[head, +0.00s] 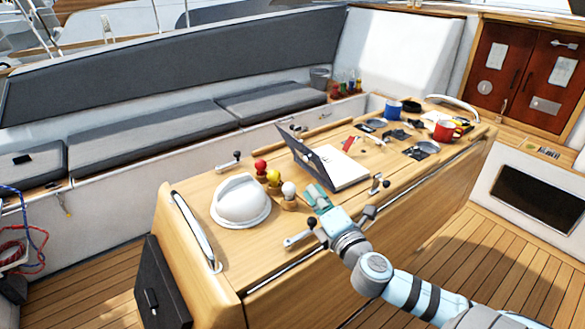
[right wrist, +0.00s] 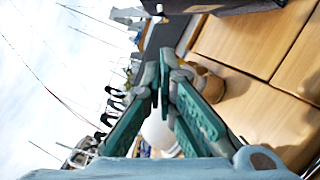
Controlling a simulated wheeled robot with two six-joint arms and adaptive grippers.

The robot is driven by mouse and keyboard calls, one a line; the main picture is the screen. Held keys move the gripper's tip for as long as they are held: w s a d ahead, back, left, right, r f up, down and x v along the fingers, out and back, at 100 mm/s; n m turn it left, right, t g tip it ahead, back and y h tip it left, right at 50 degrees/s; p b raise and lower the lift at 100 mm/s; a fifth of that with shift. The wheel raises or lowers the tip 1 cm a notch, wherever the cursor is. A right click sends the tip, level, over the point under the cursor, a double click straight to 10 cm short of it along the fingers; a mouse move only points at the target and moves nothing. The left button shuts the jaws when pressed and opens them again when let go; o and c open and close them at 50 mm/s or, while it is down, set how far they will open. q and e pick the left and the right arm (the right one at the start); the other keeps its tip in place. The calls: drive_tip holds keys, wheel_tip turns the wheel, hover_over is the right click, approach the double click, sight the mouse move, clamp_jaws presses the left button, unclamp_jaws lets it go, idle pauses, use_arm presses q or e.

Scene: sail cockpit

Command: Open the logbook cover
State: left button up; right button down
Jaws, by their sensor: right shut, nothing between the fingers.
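The logbook (head: 343,167) lies on the wooden cockpit table with white pages showing. Its dark cover (head: 298,152) stands up, tilted open along the left side of the pages. My right gripper (head: 315,194) is shut and empty, just in front of the book's near left corner, with a small gap seeming to lie between them. In the right wrist view, the teal fingers (right wrist: 160,82) meet at their tips, and a dark edge, likely the logbook, shows at the top. My left gripper is not in view.
A white dome (head: 241,200) and red, yellow and white knobs (head: 274,178) stand left of the book. A winch handle (head: 300,238) is near my right gripper. A red mug (head: 445,131) and blue mug (head: 392,110) stand farther right. A metal rail (head: 195,230) edges the table.

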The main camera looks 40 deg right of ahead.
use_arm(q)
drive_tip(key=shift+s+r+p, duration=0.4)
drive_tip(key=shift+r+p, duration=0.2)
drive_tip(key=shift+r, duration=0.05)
use_arm(e)
drive_tip(key=x, duration=0.8)
drive_tip(key=shift+w+r, duration=0.2)
drive_tip(key=shift+r, duration=0.1)
